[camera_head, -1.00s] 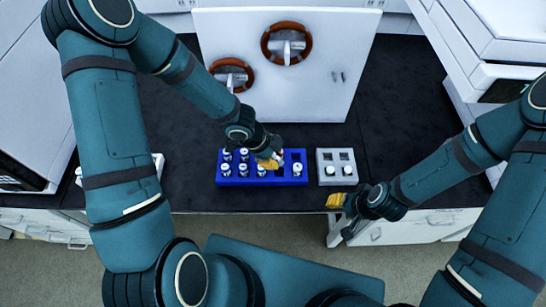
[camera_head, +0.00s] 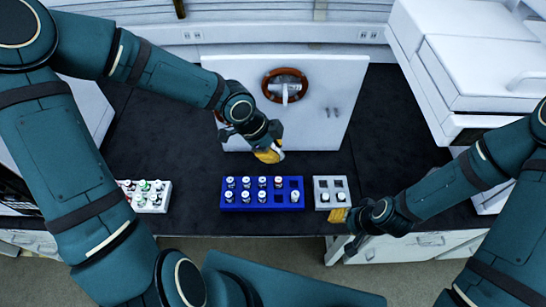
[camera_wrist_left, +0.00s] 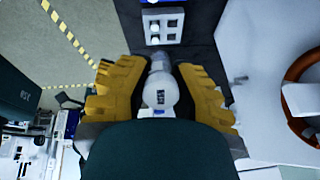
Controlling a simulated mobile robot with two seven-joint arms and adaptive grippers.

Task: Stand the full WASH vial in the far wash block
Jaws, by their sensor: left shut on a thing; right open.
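My left gripper (camera_head: 270,156) is above the table behind the blue rack, shut on a vial. In the left wrist view a white-capped vial (camera_wrist_left: 161,91) sits between the yellow fingers; its cap text is too small to read surely. The fingers mostly hide it in the head view. A grey block (camera_head: 317,192) with two rows of wells stands right of the blue rack. Its two back wells are empty and its two front wells hold white-capped vials. It also shows in the left wrist view (camera_wrist_left: 181,25). My right gripper (camera_head: 340,216) is open and empty at the table's front edge, near the block.
A blue rack (camera_head: 262,207) holds several vials and has two empty wells toward its right. A pale rack (camera_head: 166,204) with several coloured-cap vials stands at the left. Dark table around the grey block is clear.

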